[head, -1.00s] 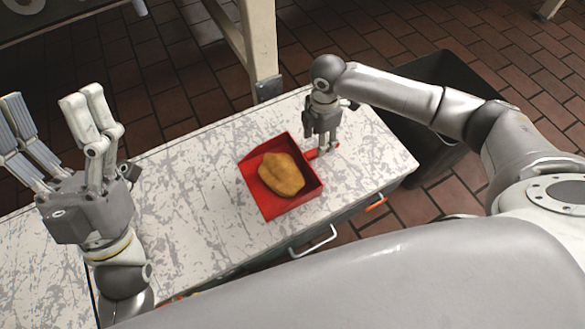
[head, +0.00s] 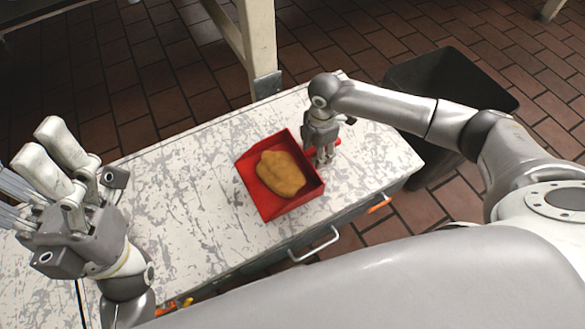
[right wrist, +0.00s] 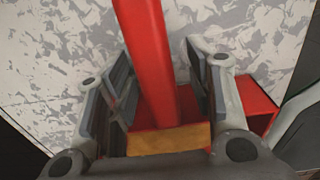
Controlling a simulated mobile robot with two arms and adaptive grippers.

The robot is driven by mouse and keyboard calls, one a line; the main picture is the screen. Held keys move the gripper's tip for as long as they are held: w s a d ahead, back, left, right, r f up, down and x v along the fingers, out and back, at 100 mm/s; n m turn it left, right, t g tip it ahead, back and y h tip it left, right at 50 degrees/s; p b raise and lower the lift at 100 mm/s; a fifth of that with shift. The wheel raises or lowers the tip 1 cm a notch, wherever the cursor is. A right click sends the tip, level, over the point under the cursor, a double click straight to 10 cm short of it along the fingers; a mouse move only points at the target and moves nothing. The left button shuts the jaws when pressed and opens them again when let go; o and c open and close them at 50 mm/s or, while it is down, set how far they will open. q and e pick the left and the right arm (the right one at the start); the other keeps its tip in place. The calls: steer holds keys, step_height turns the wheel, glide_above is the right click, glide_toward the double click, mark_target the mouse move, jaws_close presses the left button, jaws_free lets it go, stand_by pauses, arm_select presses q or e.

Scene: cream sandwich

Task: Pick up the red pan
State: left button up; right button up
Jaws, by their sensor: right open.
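The red pan (head: 268,207) is square and lies on the worn white tabletop, with a golden-brown piece of food (head: 284,176) inside. Its red handle (head: 334,144) points right, partly hidden by my right gripper (head: 322,160). In the right wrist view, the handle (right wrist: 152,55) runs between the spread fingers of my right gripper (right wrist: 162,75), with a gap visible on its right side. A wall of the pan (right wrist: 258,105) shows behind the right finger. My left gripper (head: 26,155) is open and empty at the far left, fingers pointing up, away from the pan.
The white worn tabletop (head: 190,205) is clear around the pan. A drawer handle (head: 315,247) sticks out at the near edge. A black bin (head: 450,80) stands on the brick floor beyond the right end. A cream post (head: 258,45) stands behind the table.

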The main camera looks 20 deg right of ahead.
steer(key=shift+r, duration=0.1)
jaws_close()
steer(key=shift+r, duration=0.1)
